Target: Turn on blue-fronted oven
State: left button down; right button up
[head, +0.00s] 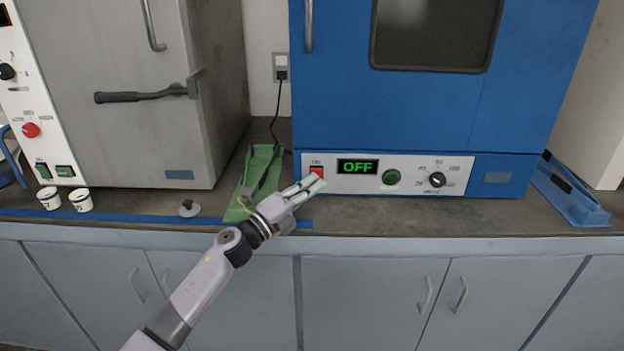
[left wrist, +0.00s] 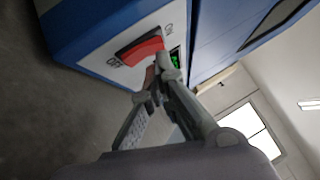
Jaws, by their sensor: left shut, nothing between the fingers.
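The blue-fronted oven (head: 400,110) stands on the counter at the right of the head view. Its white panel holds a red rocker switch (head: 316,171), a display (head: 357,167) reading OFF in green, a green button (head: 391,177) and a black dial (head: 437,180). My left gripper (head: 316,183) is shut and empty, its tips just in front of the red switch and partly over its lower part. In the left wrist view the red switch (left wrist: 139,50) is large, with my left fingertips (left wrist: 160,72) close beside it; contact is unclear. My right gripper is not in view.
A grey oven (head: 120,100) stands at the left. A green tray (head: 257,175) lies on the counter beside the blue oven. Two small white cups (head: 80,200), a small knob-like item (head: 189,208) and a blue tray (head: 572,195) also stand on the counter.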

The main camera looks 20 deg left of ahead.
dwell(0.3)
pick_arm(q)
jog(key=shift+w+r, duration=0.1)
jog(key=shift+r, duration=0.1)
jog(key=shift+w+r+p, duration=0.15)
jog(key=shift+r+p, duration=0.15)
jog(key=shift+p, duration=0.15)
jog(key=shift+f, duration=0.2)
jog(key=v, duration=1.2)
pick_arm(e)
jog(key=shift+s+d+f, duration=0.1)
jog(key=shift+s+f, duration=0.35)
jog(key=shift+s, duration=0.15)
